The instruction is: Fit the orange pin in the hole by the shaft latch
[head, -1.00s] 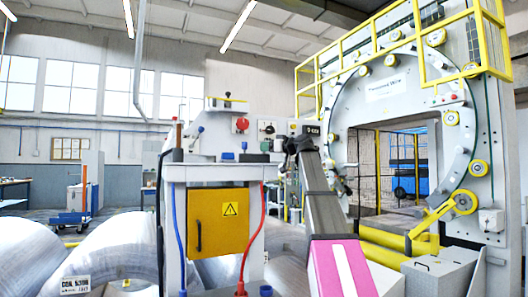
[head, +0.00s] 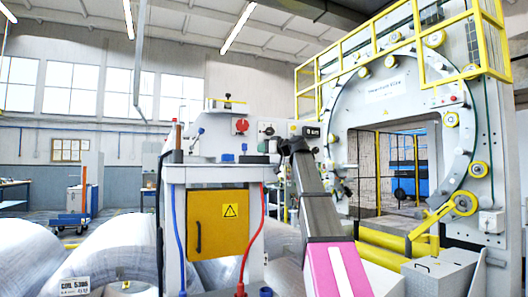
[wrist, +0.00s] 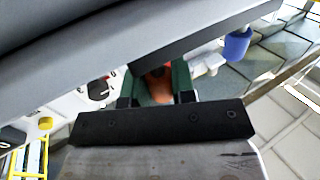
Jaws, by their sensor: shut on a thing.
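My gripper (wrist: 156,88) is shut on the orange pin (wrist: 158,86) in the wrist view. The pin shows as a short orange-brown piece between the two green fingers, with much of it hidden by the dark hand parts. In the head view my arm reaches up in front of the grey machine stand, and I cannot make out the fingers or the pin there. The shaft latch and its hole cannot be told apart with certainty in either view.
The stand has a yellow door (head: 218,222), a red knob (head: 242,125) and blue and red hoses. A blue knob (wrist: 237,44) is close to the hand in the wrist view. Large coils (head: 118,250) lie at lower left. A ring wrapping machine (head: 340,110) stands at right.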

